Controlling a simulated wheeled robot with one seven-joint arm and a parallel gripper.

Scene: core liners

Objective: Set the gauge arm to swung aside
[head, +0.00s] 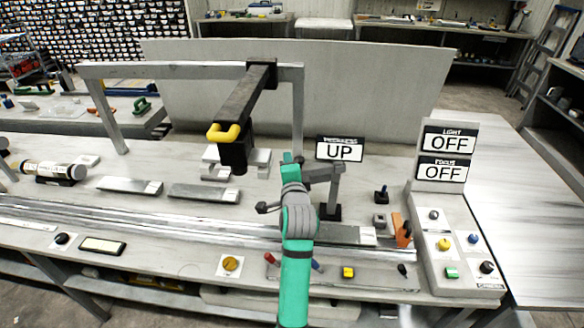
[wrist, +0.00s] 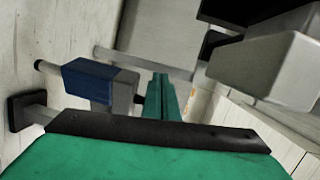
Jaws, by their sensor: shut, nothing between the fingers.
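A grey post on a black base (head: 330,212) stands right of my gripper, with a short arm (head: 322,173) at its top reaching left toward my gripper; I take this to be the gauge arm. My gripper (head: 291,160) is green, shut and empty, close to the arm's left end. In the wrist view my shut fingers (wrist: 161,95) point away from the camera. A bar with a blue sleeve (wrist: 88,79) and dark end lies just left of the fingers there. I cannot tell whether they touch. My arm hides part of the bench.
A sign reading UP (head: 340,149) stands behind the post. A dark overhead beam with a yellow handle (head: 223,132) hangs left of my gripper. The control panel (head: 445,215) at right has OFF signs. A grey block (wrist: 265,65) is close at right in the wrist view.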

